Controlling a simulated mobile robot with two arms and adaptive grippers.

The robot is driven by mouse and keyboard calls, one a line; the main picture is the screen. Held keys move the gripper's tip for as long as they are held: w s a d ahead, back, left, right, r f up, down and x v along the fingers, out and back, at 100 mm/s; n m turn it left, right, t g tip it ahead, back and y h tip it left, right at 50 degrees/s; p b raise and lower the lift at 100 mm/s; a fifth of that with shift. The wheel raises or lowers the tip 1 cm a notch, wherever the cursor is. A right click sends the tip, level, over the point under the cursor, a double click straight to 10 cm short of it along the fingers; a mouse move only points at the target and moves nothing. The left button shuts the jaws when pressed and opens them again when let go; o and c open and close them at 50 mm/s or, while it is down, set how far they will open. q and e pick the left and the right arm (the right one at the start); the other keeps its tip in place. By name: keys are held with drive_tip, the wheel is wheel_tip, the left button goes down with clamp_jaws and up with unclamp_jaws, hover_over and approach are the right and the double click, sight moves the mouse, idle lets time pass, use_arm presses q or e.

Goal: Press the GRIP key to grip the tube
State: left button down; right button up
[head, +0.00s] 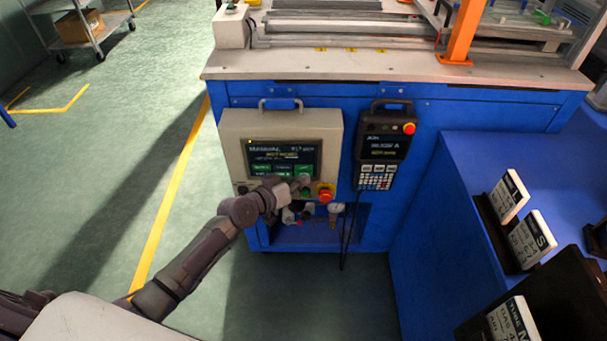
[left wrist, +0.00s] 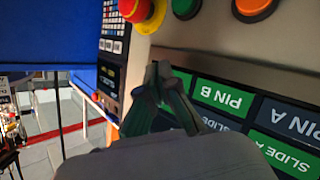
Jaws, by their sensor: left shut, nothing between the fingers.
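The beige control panel (head: 232,130) on the blue cabinet front carries a lit screen (head: 283,145) with green and dark keys along its lower part. In the left wrist view the screen appears upside down, with a green PIN B key (left wrist: 222,97), a dark PIN A key (left wrist: 290,120) and a green SLIDE A key (left wrist: 285,152). I cannot read a GRIP key. My left gripper (head: 301,182) is shut and empty at the screen's lower right corner; its fingertips (left wrist: 160,70) also show close to the panel. Contact cannot be told. I cannot make out a tube.
A red emergency stop (head: 325,196) sits just right of the gripper, with green (left wrist: 185,8) and orange (left wrist: 252,8) buttons nearby. A dark handheld pendant (head: 386,148) hangs to the right. Label stands (head: 532,238) stand on the blue side table (head: 450,190).

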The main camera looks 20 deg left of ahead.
use_arm(q)
drive_tip(key=shift+s+d+p, duration=0.2)
drive_tip(key=shift+s+p, duration=0.2)
drive_tip(key=shift+s, duration=0.35)
use_arm(e)
drive_tip(key=shift+w+d+r, duration=0.15)
drive_tip(key=shift+d+r, duration=0.25)
drive_tip(key=shift+d, duration=0.05)
drive_tip(key=shift+r, duration=0.1)
use_arm(q)
drive_tip(key=s, duration=0.1)
drive_tip(key=s+d+p, duration=0.1)
drive_tip(key=s, duration=0.1)
drive_tip(key=s+p, duration=0.1)
drive_tip(key=shift+s+d, duration=0.25)
drive_tip(key=shift+s, duration=0.15)
use_arm(e)
drive_tip(key=shift+a+r, duration=0.2)
drive_tip(key=shift+r, duration=0.4)
drive_tip(key=shift+a+r, duration=0.15)
drive_tip(key=shift+r, duration=0.4)
